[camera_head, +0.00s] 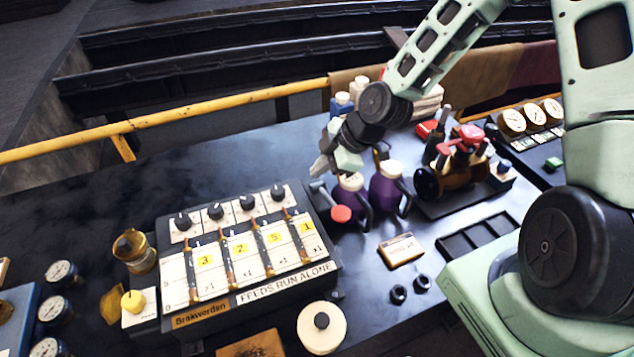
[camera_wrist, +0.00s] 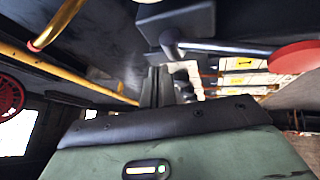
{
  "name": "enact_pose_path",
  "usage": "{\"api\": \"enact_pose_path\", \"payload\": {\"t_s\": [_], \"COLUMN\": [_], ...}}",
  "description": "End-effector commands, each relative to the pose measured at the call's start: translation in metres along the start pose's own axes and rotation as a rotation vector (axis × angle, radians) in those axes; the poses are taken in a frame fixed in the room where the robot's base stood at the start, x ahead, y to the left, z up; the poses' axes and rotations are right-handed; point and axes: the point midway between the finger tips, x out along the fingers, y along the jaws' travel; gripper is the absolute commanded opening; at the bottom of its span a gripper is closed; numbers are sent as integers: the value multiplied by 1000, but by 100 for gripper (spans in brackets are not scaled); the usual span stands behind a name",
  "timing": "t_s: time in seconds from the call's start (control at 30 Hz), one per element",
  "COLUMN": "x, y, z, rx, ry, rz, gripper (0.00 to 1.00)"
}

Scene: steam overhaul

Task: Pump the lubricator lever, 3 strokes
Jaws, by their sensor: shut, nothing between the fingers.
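The lubricator box (camera_head: 245,255) stands on the dark bench, with several black knobs along its back and feed gauges numbered 3, 2, 5 and 1 on its front. Its lever is a grey rod with a red round end (camera_head: 341,214) on the box's right side, tilted down to the right. In the wrist view the rod crosses the upper right and its red end (camera_wrist: 298,56) is at the right edge. My gripper (camera_head: 322,167) is shut and empty, just above and behind the lever. Its fingers (camera_wrist: 157,88) point toward the box side; they look apart from the rod.
Two purple oil cans (camera_head: 386,188) stand close right of the lever. A red-handled valve assembly (camera_head: 455,170) is farther right. A yellow rail (camera_head: 200,115) runs behind the bench. A small boxed card (camera_head: 401,250) and two black rings lie in front. A brass-topped jar (camera_head: 134,250) stands left.

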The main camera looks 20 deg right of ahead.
Motion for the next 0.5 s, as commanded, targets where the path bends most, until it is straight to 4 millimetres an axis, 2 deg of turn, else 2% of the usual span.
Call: {"api": "enact_pose_path", "payload": {"t_s": [0.5], "x": [6], "y": [-4], "z": [4], "rx": [0], "ry": [0], "rz": [0], "gripper": [0]}}
